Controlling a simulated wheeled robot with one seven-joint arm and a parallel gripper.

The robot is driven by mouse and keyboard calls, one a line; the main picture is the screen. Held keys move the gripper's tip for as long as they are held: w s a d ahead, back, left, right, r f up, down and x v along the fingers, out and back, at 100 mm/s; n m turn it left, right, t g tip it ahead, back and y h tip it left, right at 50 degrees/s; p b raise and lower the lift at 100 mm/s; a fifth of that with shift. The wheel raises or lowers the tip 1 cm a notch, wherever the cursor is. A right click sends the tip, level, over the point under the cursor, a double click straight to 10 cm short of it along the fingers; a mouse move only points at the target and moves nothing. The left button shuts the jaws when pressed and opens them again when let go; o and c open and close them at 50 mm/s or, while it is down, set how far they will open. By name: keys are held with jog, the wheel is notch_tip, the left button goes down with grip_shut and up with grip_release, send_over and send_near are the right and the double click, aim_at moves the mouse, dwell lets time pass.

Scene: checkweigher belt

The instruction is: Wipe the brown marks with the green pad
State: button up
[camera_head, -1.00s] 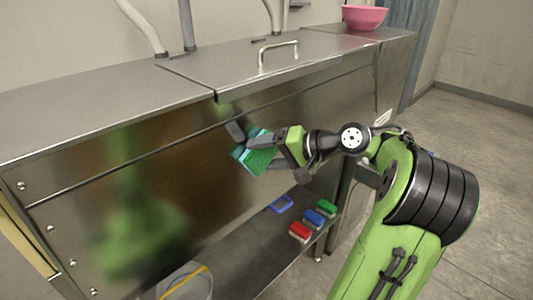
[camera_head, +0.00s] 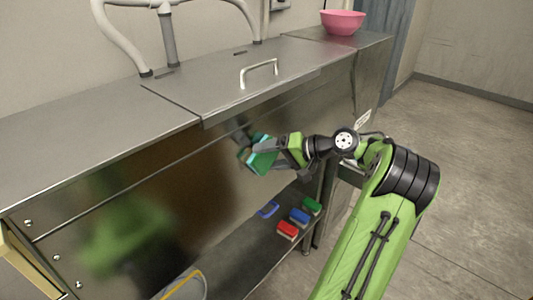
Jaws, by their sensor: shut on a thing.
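My gripper (camera_head: 270,148) is shut on the green pad (camera_head: 262,162) and holds it, tilted, in front of the metal front panel (camera_head: 320,105), a little below the counter's edge. Whether the pad touches the panel I cannot tell. A blurred brown patch (camera_head: 188,175) shows on the panel left of the pad; I cannot tell whether it is a mark or a reflection. No clear-edged brown marks show. Part of the panel behind the pad and gripper is hidden.
The steel counter (camera_head: 90,120) has a lid with a handle (camera_head: 258,72) and a pink bowl (camera_head: 342,22) at the far end. On the low shelf (camera_head: 235,260) lie a red brush (camera_head: 288,230), a blue one (camera_head: 299,216) and a green one (camera_head: 312,205). Open floor lies right.

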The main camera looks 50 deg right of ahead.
aim_at(278, 153)
jog(key=d+p, duration=0.2)
jog(key=shift+w+d+r+p, duration=0.1)
jog(key=shift+d+r+p, duration=0.1)
jog(key=shift+r+p, duration=0.15)
jog(key=shift+d+f, duration=0.15)
jog(key=shift+d, duration=0.15)
jog(key=d+p, duration=0.1)
jog(key=p, duration=0.2)
jog(key=shift+d, duration=0.15)
jog(key=b, duration=0.2)
jog(key=shift+a+f+b, duration=0.35)
jog(key=shift+a+f, duration=0.05)
jog(key=shift+a+r+b, duration=0.2)
jog(key=shift+a+b, duration=1)
jog(key=shift+a, duration=1.05)
jog(key=shift+s+a+b, duration=0.2)
jog(key=shift+a+b, duration=1.1)
jog(key=shift+a, duration=2)
jog(key=shift+d+r, duration=0.1)
